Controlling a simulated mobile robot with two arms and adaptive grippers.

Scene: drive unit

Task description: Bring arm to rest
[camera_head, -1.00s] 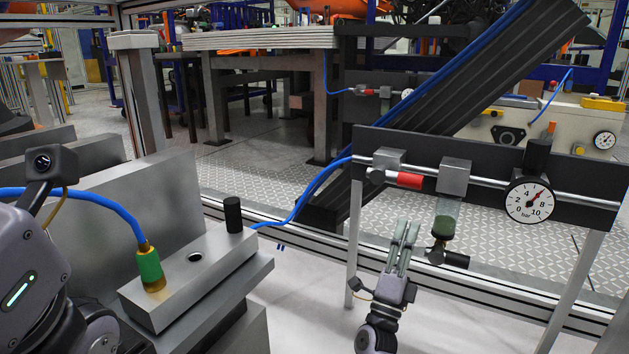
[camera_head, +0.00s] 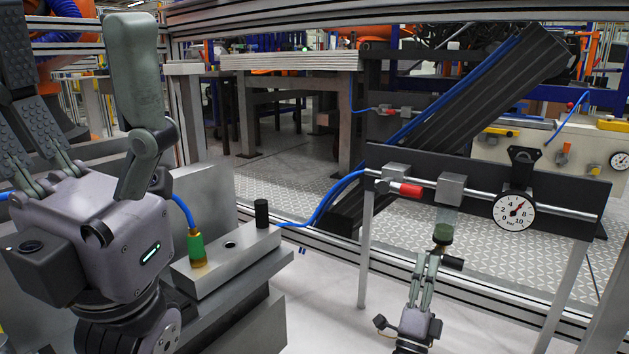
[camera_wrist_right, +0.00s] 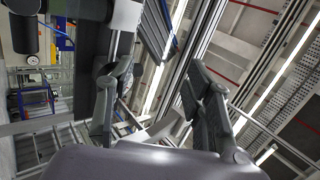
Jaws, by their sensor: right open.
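My left gripper (camera_head: 70,45) stands large at the left of the head view. Its fingers point up, are spread wide and hold nothing. My right gripper (camera_head: 430,258) is at the lower middle, its fingers pointing up just below the filter bowl (camera_head: 446,218) on the dark panel. From the head view I cannot tell if they touch the bowl or its black fitting. In the right wrist view my right gripper (camera_wrist_right: 155,95) has its fingers apart with nothing between them. A dark panel part with a silver rod (camera_wrist_right: 118,42) is close beside one finger.
The dark panel (camera_head: 470,185) carries a red-tipped valve (camera_head: 405,190) and a gauge (camera_head: 515,211) on thin posts. A metal block (camera_head: 235,252) holds a hose's green connector (camera_head: 196,247) and a black cylinder (camera_head: 262,212). White floor between block and panel is clear.

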